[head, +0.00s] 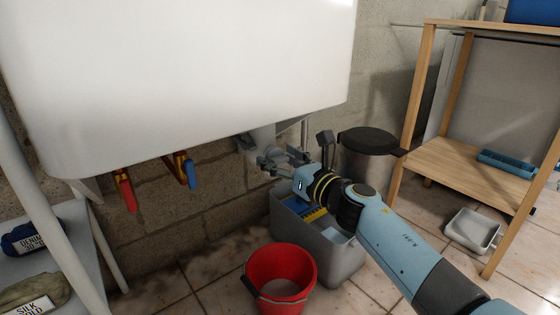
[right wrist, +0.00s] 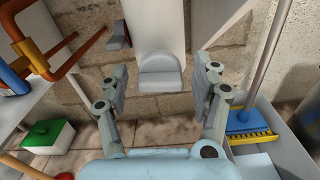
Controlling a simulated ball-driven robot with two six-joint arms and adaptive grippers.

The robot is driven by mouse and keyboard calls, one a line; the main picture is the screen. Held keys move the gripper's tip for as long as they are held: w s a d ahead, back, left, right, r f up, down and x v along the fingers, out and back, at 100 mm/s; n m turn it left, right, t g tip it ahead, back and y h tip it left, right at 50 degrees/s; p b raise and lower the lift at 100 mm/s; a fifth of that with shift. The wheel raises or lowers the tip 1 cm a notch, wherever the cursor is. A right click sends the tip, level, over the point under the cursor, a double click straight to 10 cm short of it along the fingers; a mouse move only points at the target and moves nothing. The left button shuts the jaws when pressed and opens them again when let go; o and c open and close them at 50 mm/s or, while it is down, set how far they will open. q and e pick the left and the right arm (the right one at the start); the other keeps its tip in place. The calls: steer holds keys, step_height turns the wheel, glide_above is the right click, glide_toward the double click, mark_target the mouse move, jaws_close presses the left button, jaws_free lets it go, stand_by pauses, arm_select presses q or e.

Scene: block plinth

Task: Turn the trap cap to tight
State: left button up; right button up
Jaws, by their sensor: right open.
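The white trap pipe (head: 263,134) hangs under the big white sink (head: 190,75) in the head view. In the right wrist view, a pale grey rounded cap (right wrist: 160,76) with a raised middle sits at the end of the white pipe (right wrist: 155,28). My right gripper (head: 280,160) is open. In the right wrist view its two fingers (right wrist: 161,92) stand apart on the left and right of the cap, with gaps on both sides. The cap is largely hidden by the gripper in the head view. My left gripper is not in view.
Red (head: 124,190) and blue (head: 192,174) tap handles hang left of the trap. A grey bin (head: 345,258) and a red bucket (head: 268,262) stand below. A lidded bin (head: 366,165) and wooden shelf (head: 465,165) are right.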

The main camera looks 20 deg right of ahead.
steer(key=c, duration=1.1)
steer(key=shift+c, duration=0.2)
